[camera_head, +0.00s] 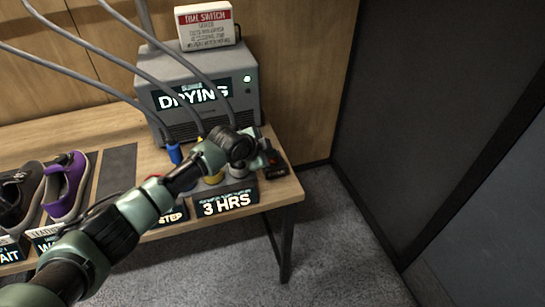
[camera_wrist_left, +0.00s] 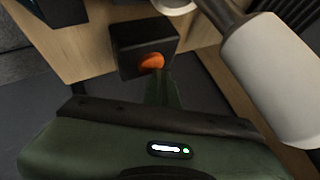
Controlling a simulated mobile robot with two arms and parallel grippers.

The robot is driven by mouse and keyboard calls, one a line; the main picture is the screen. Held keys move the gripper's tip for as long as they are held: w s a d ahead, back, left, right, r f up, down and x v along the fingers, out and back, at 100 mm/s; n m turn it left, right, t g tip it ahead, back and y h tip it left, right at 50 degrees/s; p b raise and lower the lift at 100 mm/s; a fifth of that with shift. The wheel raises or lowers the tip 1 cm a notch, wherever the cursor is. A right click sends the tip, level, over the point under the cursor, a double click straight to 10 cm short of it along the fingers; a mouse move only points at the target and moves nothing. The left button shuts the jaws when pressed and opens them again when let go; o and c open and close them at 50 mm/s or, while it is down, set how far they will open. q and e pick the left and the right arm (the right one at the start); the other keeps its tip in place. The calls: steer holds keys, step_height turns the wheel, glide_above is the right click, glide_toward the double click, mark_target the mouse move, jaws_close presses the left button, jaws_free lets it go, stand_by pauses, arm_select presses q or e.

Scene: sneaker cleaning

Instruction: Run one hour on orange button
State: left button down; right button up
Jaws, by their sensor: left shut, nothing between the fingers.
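The orange button (camera_wrist_left: 151,62) shows in the left wrist view as a round knob on a small black box (camera_wrist_left: 130,38). In the head view the black box (camera_head: 274,168) sits at the right end of the wooden bench, partly hidden by my left gripper. My left gripper (camera_head: 267,152) is shut and empty there. In the left wrist view its narrow green fingers (camera_wrist_left: 164,84) are just below the button in the picture. Whether they touch it I cannot tell. My right gripper is in neither view.
A grey drying machine (camera_head: 185,125) stands behind, with a white time switch sign (camera_head: 206,27) on top. A "3 HRS" label (camera_head: 226,203) is at the bench front. A purple sneaker (camera_head: 68,187) is at left. A large white cylinder (camera_wrist_left: 275,80) is close beside my gripper.

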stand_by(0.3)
arm_select(q)
steer(key=shift+r+p, duration=0.85)
steer(key=shift+r, duration=0.05)
step_height(320, 180, up, 5)
steer(key=p, duration=0.4)
stand_by(0.6)
